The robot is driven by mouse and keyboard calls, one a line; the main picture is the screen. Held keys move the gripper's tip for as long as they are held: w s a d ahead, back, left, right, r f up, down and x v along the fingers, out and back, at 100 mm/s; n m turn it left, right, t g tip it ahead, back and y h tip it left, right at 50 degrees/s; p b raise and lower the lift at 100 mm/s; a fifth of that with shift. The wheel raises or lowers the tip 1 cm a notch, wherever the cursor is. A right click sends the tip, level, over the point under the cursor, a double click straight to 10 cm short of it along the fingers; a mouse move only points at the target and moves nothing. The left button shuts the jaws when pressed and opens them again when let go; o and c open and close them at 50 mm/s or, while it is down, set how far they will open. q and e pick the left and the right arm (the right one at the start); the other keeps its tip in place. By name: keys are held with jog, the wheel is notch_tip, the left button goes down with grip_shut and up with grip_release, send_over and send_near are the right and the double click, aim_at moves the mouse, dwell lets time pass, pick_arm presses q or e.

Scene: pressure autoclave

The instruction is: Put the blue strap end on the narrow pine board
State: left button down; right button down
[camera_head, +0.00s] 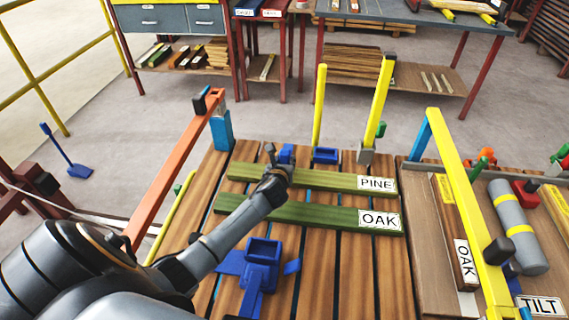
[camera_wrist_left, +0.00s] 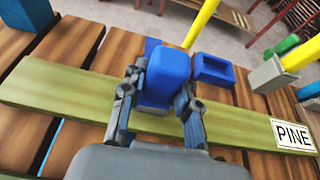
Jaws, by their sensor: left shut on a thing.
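The blue strap end (camera_wrist_left: 168,72) is a blue block between the fingers of my left gripper (camera_wrist_left: 159,88) in the left wrist view. It also shows small in the head view (camera_head: 286,153), partly hidden by the gripper (camera_head: 277,168). My left gripper is shut on it, at the far edge of the narrow pine board (camera_wrist_left: 55,88). I cannot tell whether the block touches the board. The pine board (camera_head: 330,181) is green with a white PINE label and lies across the slatted table. My right gripper is not in view.
A green board labelled OAK (camera_head: 310,215) lies nearer. A blue holder (camera_head: 262,254) lies in front of it, and another blue socket (camera_head: 326,155) stands behind the pine board. Yellow posts (camera_head: 319,105) rise at the back. A side tray at right holds a grey cylinder (camera_head: 517,226).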

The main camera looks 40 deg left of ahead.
pick_arm(q)
jog(key=c, duration=1)
grip_release()
jog(key=shift+f, duration=0.1)
jog(key=shift+s+r+p, duration=0.15)
jog(key=shift+r+p, duration=0.1)
jog(key=shift+p, duration=0.05)
jog(key=p+v, duration=0.8)
jog(key=v, duration=0.3)
jog(key=shift+s, duration=0.3)
jog(key=shift+d, duration=0.15)
